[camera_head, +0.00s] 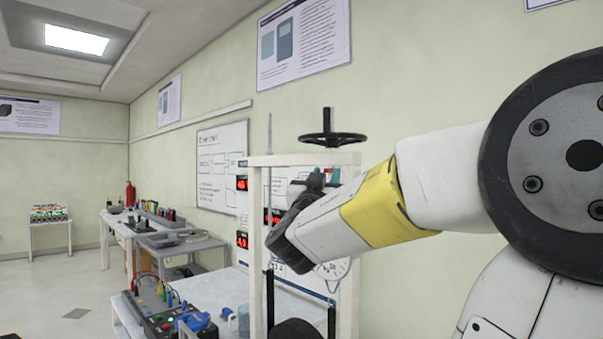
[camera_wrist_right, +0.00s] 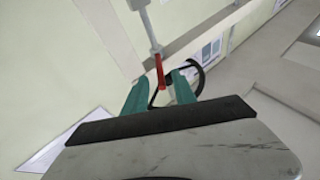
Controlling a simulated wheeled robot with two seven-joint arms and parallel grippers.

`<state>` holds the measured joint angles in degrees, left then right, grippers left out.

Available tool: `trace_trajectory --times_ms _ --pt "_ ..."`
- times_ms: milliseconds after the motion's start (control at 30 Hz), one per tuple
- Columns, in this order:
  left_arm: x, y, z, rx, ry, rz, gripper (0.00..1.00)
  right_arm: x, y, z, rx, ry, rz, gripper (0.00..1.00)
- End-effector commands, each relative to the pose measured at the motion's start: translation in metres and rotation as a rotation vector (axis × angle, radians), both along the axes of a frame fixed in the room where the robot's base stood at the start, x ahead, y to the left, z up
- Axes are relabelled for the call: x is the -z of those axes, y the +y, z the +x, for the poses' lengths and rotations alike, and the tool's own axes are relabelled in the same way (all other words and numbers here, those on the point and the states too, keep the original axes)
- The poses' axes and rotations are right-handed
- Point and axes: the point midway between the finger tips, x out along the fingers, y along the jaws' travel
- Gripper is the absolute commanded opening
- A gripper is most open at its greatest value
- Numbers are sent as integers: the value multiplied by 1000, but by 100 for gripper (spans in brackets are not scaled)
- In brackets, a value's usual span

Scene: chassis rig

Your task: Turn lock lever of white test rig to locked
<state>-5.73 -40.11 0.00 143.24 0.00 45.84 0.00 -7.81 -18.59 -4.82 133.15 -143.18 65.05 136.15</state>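The white test rig (camera_head: 257,215) stands ahead of me as an upright frame on a table, with a black handwheel (camera_head: 332,139) on top. My right gripper (camera_head: 325,177) is at the upper part of the frame, below the handwheel. In the right wrist view, its two teal fingers (camera_wrist_right: 160,76) are apart. A red-handled lever (camera_wrist_right: 160,70) on a grey rod, likely the lock lever, lies between the fingertips with gaps on both sides. Whether a finger touches it I cannot tell. In the head view the wrist hides much of the rig's middle. My left gripper is not in view.
The handwheel rim (camera_wrist_right: 201,78) shows just behind the right finger. Red displays (camera_head: 242,183) sit on the rig's left side. A dark box with coloured leads (camera_head: 160,305) and a blue item (camera_head: 195,321) lie on the table. Open floor (camera_head: 75,275) lies at left.

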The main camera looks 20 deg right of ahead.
Motion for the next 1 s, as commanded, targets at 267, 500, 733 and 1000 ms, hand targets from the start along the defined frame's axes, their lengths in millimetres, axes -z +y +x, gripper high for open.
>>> trace_trajectory --times_ms 267,500,733,1000 --pt "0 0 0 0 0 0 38 15 24 -29 -1 -1 0 33" --pt "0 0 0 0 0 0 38 18 27 -34 1 -1 0 33" --pt "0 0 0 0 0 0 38 18 27 -33 1 -2 0 33" --pt "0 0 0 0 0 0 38 43 4 -45 103 128 42 33"
